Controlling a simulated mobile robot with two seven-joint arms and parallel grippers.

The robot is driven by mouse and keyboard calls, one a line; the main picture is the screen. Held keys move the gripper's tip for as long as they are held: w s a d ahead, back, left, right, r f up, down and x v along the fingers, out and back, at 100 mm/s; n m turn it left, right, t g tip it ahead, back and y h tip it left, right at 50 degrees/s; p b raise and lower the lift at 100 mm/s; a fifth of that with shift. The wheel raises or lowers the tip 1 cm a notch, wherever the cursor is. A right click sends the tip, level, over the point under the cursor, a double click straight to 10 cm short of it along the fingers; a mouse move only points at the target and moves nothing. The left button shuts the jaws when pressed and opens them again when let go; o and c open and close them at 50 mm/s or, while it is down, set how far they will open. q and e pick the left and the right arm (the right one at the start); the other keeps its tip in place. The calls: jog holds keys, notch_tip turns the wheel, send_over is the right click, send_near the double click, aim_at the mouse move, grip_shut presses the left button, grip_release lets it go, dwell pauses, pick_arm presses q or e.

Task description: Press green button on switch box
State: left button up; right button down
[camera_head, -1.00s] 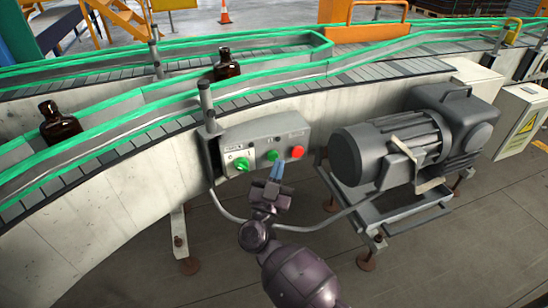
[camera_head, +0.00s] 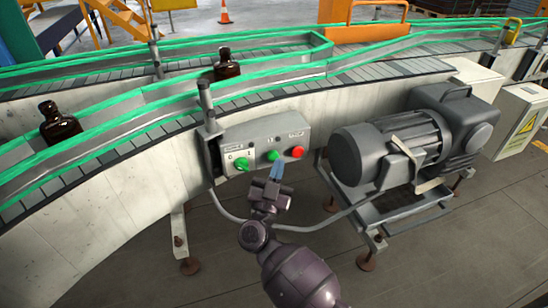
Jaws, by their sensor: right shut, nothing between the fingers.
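The grey switch box (camera_head: 258,132) is fixed to the side of the conveyor. From this view I cannot tell whether the tips touch the button. My left gripper is not in view.
A large grey motor (camera_head: 405,145) stands on a frame right of the box. Two amber bottles, one at the left (camera_head: 60,122) and one farther back (camera_head: 226,66), stand on the conveyor. A grey cable hangs below the box. Green guide rails line the conveyor.

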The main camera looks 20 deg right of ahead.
jog(key=shift+w, duration=0.1)
jog(key=shift+w, duration=0.3)
jog(key=shift+w, duration=0.35)
dwell(0.7)
dwell(0.4)
jog(key=shift+s+p, duration=0.4)
jog(key=shift+s, duration=0.4)
